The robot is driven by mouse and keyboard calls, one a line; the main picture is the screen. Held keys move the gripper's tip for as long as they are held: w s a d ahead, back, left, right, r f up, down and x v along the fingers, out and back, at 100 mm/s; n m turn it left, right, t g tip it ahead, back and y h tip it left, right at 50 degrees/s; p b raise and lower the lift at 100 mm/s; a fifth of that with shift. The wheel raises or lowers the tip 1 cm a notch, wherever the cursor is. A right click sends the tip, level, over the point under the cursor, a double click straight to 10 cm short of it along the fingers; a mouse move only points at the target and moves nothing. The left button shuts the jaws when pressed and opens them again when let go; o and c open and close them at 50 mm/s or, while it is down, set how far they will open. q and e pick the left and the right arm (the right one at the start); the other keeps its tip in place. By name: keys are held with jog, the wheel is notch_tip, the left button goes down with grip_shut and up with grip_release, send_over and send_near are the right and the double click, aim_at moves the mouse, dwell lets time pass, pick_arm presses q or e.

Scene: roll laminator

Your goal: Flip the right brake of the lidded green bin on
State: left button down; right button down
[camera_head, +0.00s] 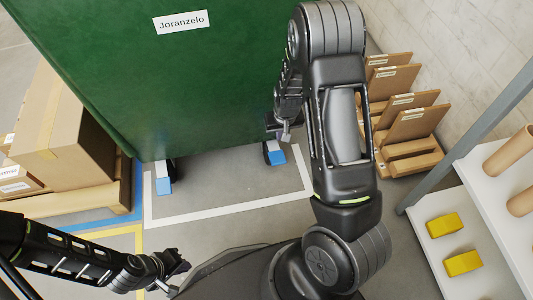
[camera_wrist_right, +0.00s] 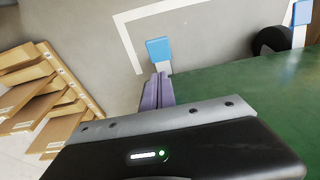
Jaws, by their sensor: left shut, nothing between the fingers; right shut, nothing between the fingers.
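The green bin (camera_head: 190,80) fills the upper left of the head view, with a white "Joranzelo" label (camera_head: 181,22). Two blue brake pedals show at its lower edge: the right brake (camera_head: 277,157) and the left brake (camera_head: 164,186). My right gripper (camera_head: 286,134) is shut and empty, pointing down close to the right brake. In the right wrist view its purple-grey fingertips (camera_wrist_right: 160,80) are just short of the right brake (camera_wrist_right: 159,48) in the picture; contact is not clear. My left gripper (camera_head: 178,264) is shut and empty at the lower left, away from the bin.
Cardboard boxes (camera_head: 62,125) on a pallet stand left of the bin. A wooden rack (camera_head: 410,115) stands against the wall at right. A shelf (camera_head: 455,215) with yellow blocks (camera_head: 463,263) is at far right. The floor in front of the bin is clear inside white lines.

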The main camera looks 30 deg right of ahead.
aim_at(279, 160)
dwell(0.3)
